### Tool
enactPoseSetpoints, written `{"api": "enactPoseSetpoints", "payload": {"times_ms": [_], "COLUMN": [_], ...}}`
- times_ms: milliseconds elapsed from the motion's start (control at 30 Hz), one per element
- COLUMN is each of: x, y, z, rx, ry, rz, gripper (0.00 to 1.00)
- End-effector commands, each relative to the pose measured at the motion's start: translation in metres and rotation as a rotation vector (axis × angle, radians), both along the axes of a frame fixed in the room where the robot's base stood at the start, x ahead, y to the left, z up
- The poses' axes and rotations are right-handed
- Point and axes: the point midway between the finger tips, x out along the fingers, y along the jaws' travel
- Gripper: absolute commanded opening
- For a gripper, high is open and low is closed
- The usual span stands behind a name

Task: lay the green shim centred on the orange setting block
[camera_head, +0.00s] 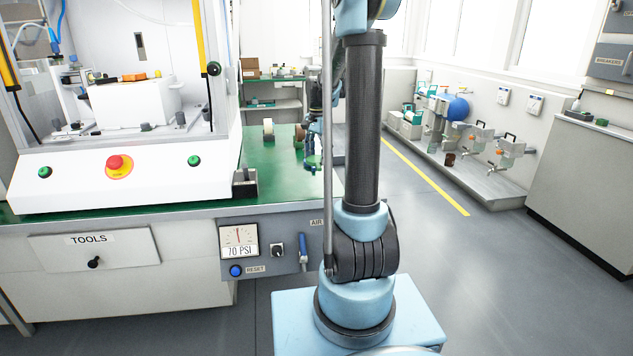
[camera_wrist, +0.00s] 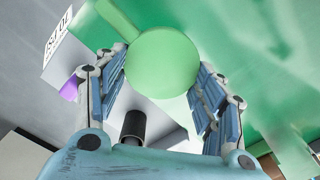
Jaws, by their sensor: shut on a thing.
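The green shim (camera_wrist: 162,62) is a flat round disc with a straight tab toward the upper left in the wrist view. My gripper (camera_wrist: 163,75) is shut on it, with one blue finger at each side of the disc. In the head view my gripper (camera_head: 312,152) is small and partly behind my arm, above the green bench top, with the green shim (camera_head: 312,169) at its lower end. I cannot clearly identify the orange setting block. A small orange piece (camera_head: 133,76) shows on top of a white block in the press, and none shows in the wrist view.
The white press (camera_head: 140,180) stands on the green bench (camera_head: 265,165) at left. Two roll-like parts (camera_head: 268,128) stand near my gripper. A dark block (camera_head: 243,184) sits at the bench's front edge. Open floor (camera_head: 440,260) lies at right.

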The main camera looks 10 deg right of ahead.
Motion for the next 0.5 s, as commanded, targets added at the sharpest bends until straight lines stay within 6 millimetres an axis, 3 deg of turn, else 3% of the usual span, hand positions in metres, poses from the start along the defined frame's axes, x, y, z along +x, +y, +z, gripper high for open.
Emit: {"api": "enactPoseSetpoints", "payload": {"times_ms": [200, 500], "x": [0.000, 0.000], "y": [0.000, 0.000], "z": [-0.034, -0.053], "rx": [0.000, 0.000], "ry": [0.000, 0.000], "rz": [0.000, 0.000], "gripper": [0.38, 0.38]}}
